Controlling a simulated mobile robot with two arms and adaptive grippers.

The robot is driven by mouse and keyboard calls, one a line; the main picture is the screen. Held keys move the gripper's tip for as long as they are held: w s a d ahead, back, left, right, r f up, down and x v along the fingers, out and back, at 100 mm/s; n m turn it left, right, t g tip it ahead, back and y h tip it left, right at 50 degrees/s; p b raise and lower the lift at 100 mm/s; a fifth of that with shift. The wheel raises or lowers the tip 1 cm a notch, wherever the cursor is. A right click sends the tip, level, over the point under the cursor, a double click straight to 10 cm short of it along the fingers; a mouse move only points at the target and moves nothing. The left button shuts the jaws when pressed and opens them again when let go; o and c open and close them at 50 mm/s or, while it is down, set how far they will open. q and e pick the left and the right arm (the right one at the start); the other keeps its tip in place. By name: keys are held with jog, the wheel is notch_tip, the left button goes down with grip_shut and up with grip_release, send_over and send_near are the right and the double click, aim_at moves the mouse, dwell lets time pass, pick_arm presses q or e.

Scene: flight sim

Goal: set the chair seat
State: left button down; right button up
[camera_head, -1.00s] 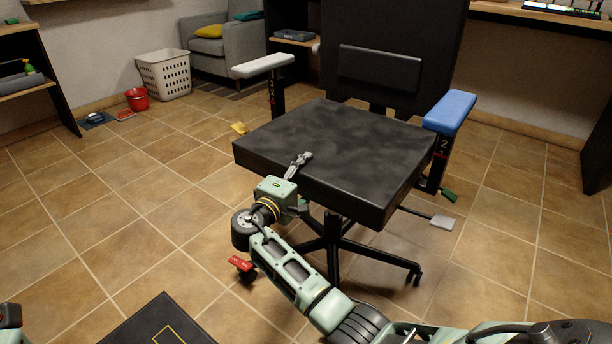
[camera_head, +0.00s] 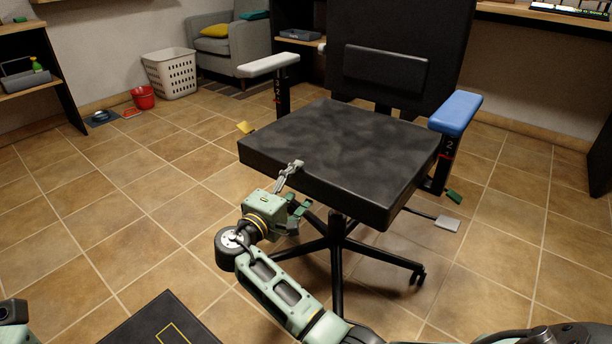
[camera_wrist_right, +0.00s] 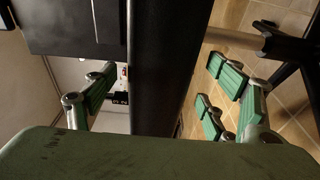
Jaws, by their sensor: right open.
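The office chair has a dark, mottled seat (camera_head: 335,150), level under a black backrest (camera_head: 385,72). Its left armrest (camera_head: 268,65) is white and its right armrest (camera_head: 455,113) is blue. A yellow tab (camera_head: 244,128), a green tab (camera_head: 454,196) and a grey paddle (camera_head: 447,223) show around the seat. My right gripper (camera_head: 296,188) is open at the seat's front edge, one finger near the top edge and green-padded fingers lower down. In the right wrist view the seat's dark edge (camera_wrist_right: 160,60) runs between the spread fingers; contact is unclear. My left gripper is out of view.
A dark panel with a yellow outline (camera_head: 155,322) is at the bottom. A white basket (camera_head: 170,73), a red bucket (camera_head: 143,97) and a grey armchair (camera_head: 232,50) stand at the back left. Tiled floor left of the chair is clear.

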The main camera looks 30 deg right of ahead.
jog(key=v, duration=0.6)
dwell(0.3)
